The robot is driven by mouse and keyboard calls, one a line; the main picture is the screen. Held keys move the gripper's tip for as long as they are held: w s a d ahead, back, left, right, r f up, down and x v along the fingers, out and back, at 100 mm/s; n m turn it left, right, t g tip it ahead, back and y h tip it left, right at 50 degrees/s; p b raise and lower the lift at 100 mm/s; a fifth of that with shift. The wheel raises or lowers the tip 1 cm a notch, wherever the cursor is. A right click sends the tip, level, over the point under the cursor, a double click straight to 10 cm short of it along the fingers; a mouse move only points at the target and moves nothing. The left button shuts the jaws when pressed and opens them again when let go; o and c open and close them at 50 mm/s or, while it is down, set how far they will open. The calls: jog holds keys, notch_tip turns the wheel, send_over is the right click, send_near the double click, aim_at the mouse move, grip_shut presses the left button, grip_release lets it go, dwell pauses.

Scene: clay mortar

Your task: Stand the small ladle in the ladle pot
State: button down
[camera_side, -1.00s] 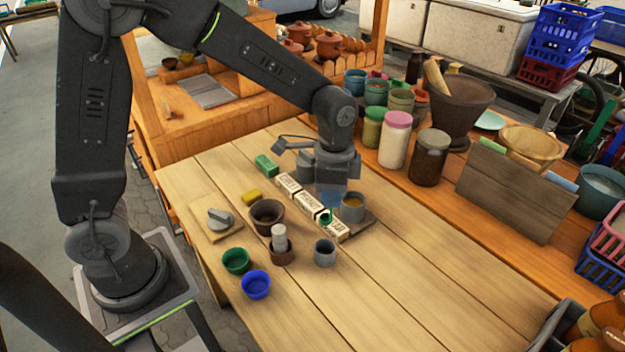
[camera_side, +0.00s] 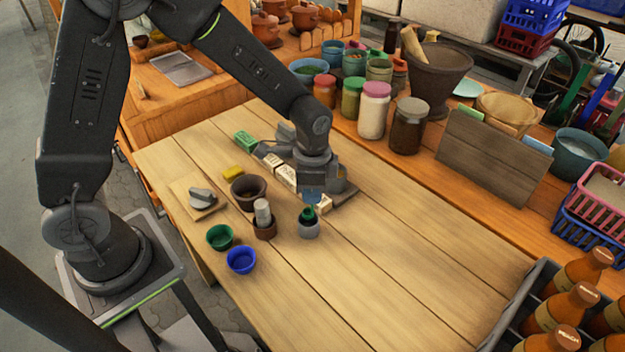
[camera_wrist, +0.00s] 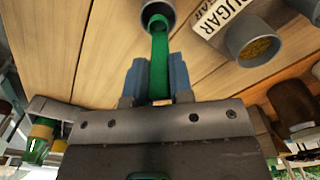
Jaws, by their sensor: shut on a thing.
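My gripper (camera_side: 312,196) is shut on the green small ladle, with its blue fingers on either side of the handle in the wrist view (camera_wrist: 158,80). The ladle (camera_side: 307,213) points down from the fingers. Its lower end overlaps the mouth of the grey pot (camera_side: 309,231), apparently the ladle pot, which stands upright on the table. In the wrist view, the rounded end of the ladle (camera_wrist: 159,35) lies across the mouth of the pot (camera_wrist: 168,5). I cannot tell how deep it sits. The fingers are above the rim.
White labelled boxes (camera_side: 286,175), one reading SUGAR in the wrist view, and a grey cup (camera_wrist: 255,45) are close behind. A brown cup (camera_side: 264,229) holding a pale cylinder, a dark bowl (camera_side: 248,190), and green (camera_side: 220,237) and blue bowls (camera_side: 241,260) stand left.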

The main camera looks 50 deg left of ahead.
jog(key=shift+f, duration=1.7)
jog(key=c, duration=0.9)
grip_release()
jog(key=shift+c, duration=0.2)
notch_tip(320, 180, up, 14)
jog(key=shift+f, duration=0.1)
